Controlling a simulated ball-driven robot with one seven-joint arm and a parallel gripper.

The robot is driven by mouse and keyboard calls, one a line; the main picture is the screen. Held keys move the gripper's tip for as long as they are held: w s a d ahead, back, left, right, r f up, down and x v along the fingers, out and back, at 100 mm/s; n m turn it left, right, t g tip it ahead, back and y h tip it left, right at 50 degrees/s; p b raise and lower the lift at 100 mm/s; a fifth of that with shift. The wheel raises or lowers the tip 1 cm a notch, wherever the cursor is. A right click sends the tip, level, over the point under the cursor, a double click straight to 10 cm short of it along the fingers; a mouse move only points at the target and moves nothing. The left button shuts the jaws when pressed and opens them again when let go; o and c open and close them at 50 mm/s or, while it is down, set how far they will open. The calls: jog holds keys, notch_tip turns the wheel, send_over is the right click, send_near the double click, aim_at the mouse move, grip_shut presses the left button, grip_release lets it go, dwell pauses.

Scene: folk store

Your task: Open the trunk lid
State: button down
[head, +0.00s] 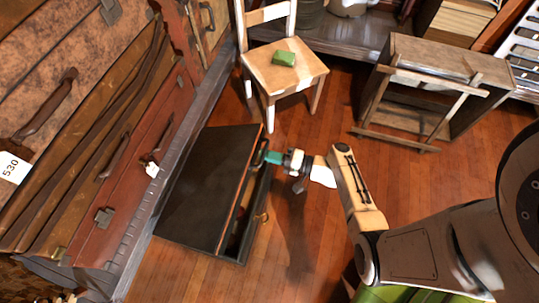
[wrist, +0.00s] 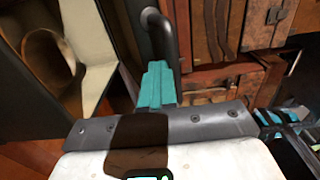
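The trunk is a low black box (head: 242,245) on the wooden floor in the head view. Its broad dark lid (head: 205,185) has an orange-brown edge, and a dark gap shows along its right side, so the lid looks slightly raised. A small brass fitting (head: 262,217) is on the right side. My gripper (head: 272,158) has teal fingertips at the upper right edge of the lid, touching or very close. In the wrist view the teal fingertips (wrist: 157,85) are beside a dark curved bar (wrist: 160,38). I cannot tell whether they grip it.
Stacked suitcases (head: 85,150) on a grey ledge stand left of the trunk. A wooden chair (head: 285,70) with a green block (head: 284,58) is behind it. A wooden crate with a frame (head: 425,95) is at the back right. Floor is bare between trunk and crate.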

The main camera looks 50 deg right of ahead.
jog(key=shift+w+a+r+p, duration=0.1)
jog(key=shift+w+r+p, duration=0.15)
jog(key=shift+r, duration=0.2)
jog(key=shift+w+a+r+p, duration=0.15)
jog(key=shift+r+p, duration=0.1)
jog(key=shift+r, duration=0.2)
jog(key=shift+d, duration=0.1)
jog(key=shift+w+a+r+p, duration=0.15)
jog(key=shift+w+r+p, duration=0.2)
jog(key=shift+r+p, duration=0.15)
jog(key=shift+w+a+r+p, duration=0.1)
jog(key=shift+w+r+p, duration=0.25)
jog(key=shift+r, duration=0.25)
jog(key=shift+s, duration=0.15)
jog(key=v, duration=1.1)
dwell(0.7)
